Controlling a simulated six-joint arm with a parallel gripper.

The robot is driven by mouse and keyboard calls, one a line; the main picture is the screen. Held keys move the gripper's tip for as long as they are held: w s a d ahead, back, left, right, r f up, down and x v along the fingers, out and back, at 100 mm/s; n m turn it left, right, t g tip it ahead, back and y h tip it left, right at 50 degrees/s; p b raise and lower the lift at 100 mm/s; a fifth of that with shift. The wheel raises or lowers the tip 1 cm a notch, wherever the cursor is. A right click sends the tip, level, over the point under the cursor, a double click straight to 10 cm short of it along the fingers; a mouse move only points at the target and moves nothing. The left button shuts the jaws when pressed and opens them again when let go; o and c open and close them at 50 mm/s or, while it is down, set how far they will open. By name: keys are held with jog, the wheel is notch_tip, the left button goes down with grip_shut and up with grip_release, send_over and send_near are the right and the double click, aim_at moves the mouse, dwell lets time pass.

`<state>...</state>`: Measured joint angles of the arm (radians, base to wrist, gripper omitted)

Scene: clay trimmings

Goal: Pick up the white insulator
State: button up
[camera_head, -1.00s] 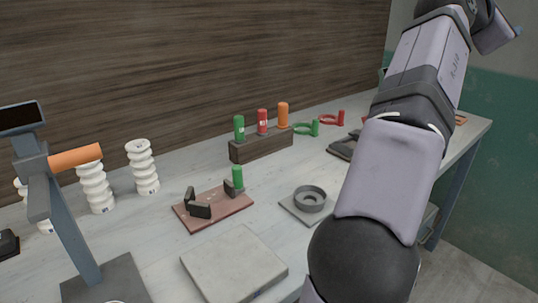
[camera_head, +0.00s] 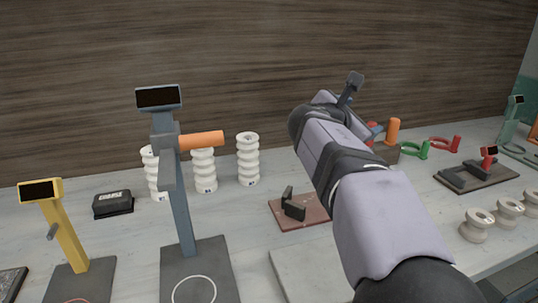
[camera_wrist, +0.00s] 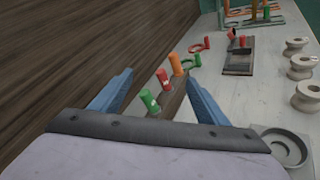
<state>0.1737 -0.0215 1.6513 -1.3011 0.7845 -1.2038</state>
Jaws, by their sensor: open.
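Three tall ribbed white insulators stand upright in a row by the back wall in the head view: the right one (camera_head: 248,160), the middle one (camera_head: 203,172) and the left one (camera_head: 152,175), partly hidden by a grey stand. Three short white spool insulators (camera_head: 477,226) stand at the right of the table. These spools also show at the right of the wrist view (camera_wrist: 302,68). My gripper (camera_wrist: 158,68) is open, its two blue fingers spread with nothing held. It is above the table, toward the coloured cylinders and apart from all insulators.
A grey stand (camera_head: 180,215) with an orange handle is in front of the tall insulators. A yellow stand (camera_head: 65,235) and black box (camera_head: 113,204) are at left. A reddish plate (camera_head: 300,213) lies centrally. A block with coloured cylinders (camera_wrist: 172,97) is below my gripper.

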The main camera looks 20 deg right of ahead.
jog(key=w+a+f+n+t+y, duration=0.25)
jog(key=a+f, duration=0.35)
jog(key=a, duration=0.5)
jog(key=n+t+y+p, duration=0.3)
jog(key=n+t+p, duration=0.15)
jog(key=n, duration=0.45)
send_near(247, 140)
jog(key=x, duration=0.2)
jog(key=f+x, duration=0.1)
jog(key=x, duration=0.2)
jog(key=shift+f, duration=0.1)
jog(key=shift+w+a+f+n+t, duration=0.2)
jog(key=shift+a+n+t, duration=0.1)
jog(key=shift+n, duration=0.15)
jog(key=shift+d+p+x, duration=0.1)
jog(key=shift+p+x, duration=0.2)
jog(key=shift+x, duration=1.55)
jog(key=shift+d+p+x, duration=0.15)
jog(key=shift+p+x, duration=0.1)
jog(key=shift+x, duration=1.55)
jog(key=shift+s+f, duration=0.15)
jog(key=c, duration=1.6)
jog(key=shift+r, duration=0.25)
